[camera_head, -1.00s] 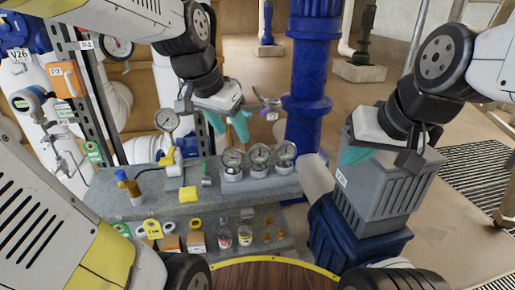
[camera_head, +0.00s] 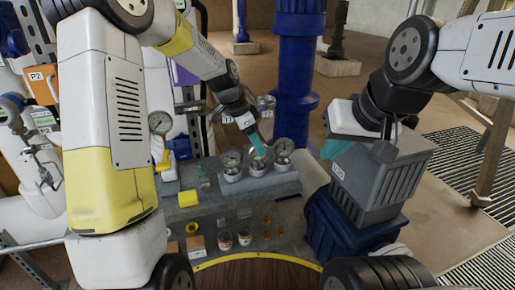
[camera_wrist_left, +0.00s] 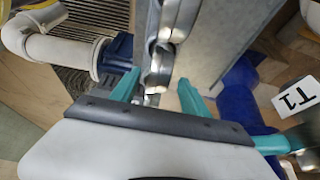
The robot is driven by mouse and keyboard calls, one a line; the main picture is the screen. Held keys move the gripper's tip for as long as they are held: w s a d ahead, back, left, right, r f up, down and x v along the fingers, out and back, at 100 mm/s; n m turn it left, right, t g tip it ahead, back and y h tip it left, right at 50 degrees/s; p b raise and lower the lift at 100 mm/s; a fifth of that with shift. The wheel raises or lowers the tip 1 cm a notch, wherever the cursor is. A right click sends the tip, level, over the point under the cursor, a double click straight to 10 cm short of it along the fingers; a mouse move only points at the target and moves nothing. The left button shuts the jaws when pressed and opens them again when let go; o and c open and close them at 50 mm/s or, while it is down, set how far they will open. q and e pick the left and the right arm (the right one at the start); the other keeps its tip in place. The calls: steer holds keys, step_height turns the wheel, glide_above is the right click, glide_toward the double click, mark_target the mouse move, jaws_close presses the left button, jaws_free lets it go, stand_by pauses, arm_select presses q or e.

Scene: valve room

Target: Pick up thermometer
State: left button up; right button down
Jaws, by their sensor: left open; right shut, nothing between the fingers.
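Three round dial gauges stand in a row on the grey bench in the head view: a left one (camera_head: 232,160), a middle one largely covered by my left gripper, and a right one (camera_head: 284,148). I cannot tell which of them is the thermometer. My left gripper (camera_head: 258,146) points down at the middle gauge with its teal fingers. In the left wrist view its fingers (camera_wrist_left: 160,80) are open, with shiny metal gauge bodies (camera_wrist_left: 158,65) at and beyond the gap. Contact cannot be made out. My right gripper (camera_head: 337,149) is shut and empty beside the grey motor housing.
The grey motor housing (camera_head: 383,180) and a blue pipe (camera_head: 297,70) stand right of and behind the bench (camera_head: 205,210). Another gauge (camera_head: 160,123) stands at the left. Jars (camera_head: 225,240) and a yellow block (camera_head: 188,198) are in front. A T1 tag (camera_wrist_left: 297,98) is nearby.

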arm_select(q)
steer(key=x, duration=0.5)
steer(key=shift+s+a, duration=0.1)
steer(key=shift+s, duration=0.05)
jaws_close()
step_height(320, 180, up, 10)
steer(key=shift+r, duration=0.1)
steer(key=c, duration=0.6)
jaws_free()
jaws_close()
